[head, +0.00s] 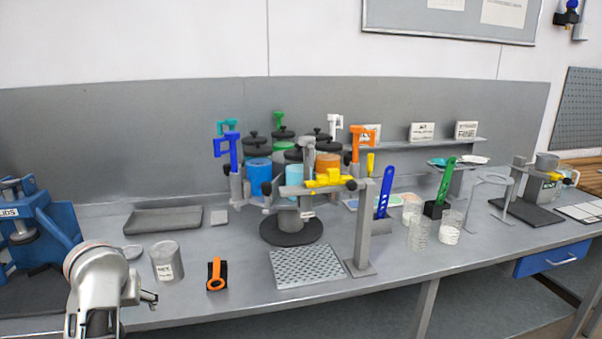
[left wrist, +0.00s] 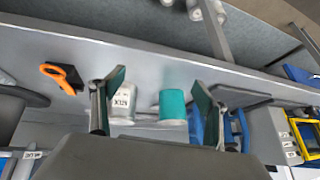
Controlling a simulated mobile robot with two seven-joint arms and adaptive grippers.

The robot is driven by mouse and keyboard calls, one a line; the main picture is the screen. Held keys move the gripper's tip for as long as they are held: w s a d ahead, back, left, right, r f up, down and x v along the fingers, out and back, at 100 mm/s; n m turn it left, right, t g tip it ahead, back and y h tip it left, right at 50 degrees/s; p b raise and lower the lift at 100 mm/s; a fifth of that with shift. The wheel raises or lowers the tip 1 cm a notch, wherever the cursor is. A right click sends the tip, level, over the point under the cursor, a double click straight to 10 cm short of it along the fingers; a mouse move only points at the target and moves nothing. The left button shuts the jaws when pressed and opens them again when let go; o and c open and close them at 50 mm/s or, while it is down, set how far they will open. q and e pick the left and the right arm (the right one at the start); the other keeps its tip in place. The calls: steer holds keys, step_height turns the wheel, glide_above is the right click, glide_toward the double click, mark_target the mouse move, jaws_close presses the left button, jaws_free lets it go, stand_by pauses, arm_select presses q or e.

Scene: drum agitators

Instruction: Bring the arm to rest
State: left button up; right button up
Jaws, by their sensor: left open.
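My left arm (head: 95,285) comes in at the lower left of the head view, in front of the bench's front edge. Its gripper (head: 148,298) points to the right there, close to the edge and apart from the things on the bench. In the left wrist view the two fingers of the left gripper (left wrist: 158,82) stand wide apart with nothing held between them. Beyond them show a labelled grey can (left wrist: 123,103) and a teal cylinder (left wrist: 173,106). My right gripper is in neither view.
Near the arm, the labelled can (head: 167,261) and an orange-handled tool in a black holder (head: 216,274) stand on the bench. A blue machine (head: 40,235) is at the left. The carousel with coloured drums (head: 290,175) stands mid-bench. The front strip between has free room.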

arm_select(q)
steer(key=s+f+m+y, duration=0.1)
steer(key=s+f+m, duration=0.3)
steer(key=s+f, duration=0.7)
steer(key=s+d+f+m+t, duration=0.15)
steer(key=s+m, duration=0.25)
steer(key=s, duration=0.4)
steer(key=s+d+f+m, duration=0.1)
steer(key=s+d+m, duration=0.2)
steer(key=s, duration=0.4)
steer(key=d+f+n+t+h, duration=0.3)
steer(key=d+f+h, duration=0.3)
steer(key=d+f, duration=0.8)
steer(key=shift+w+f+h, duration=0.2)
steer(key=shift+f+h, duration=0.1)
steer(key=shift+f, duration=0.65)
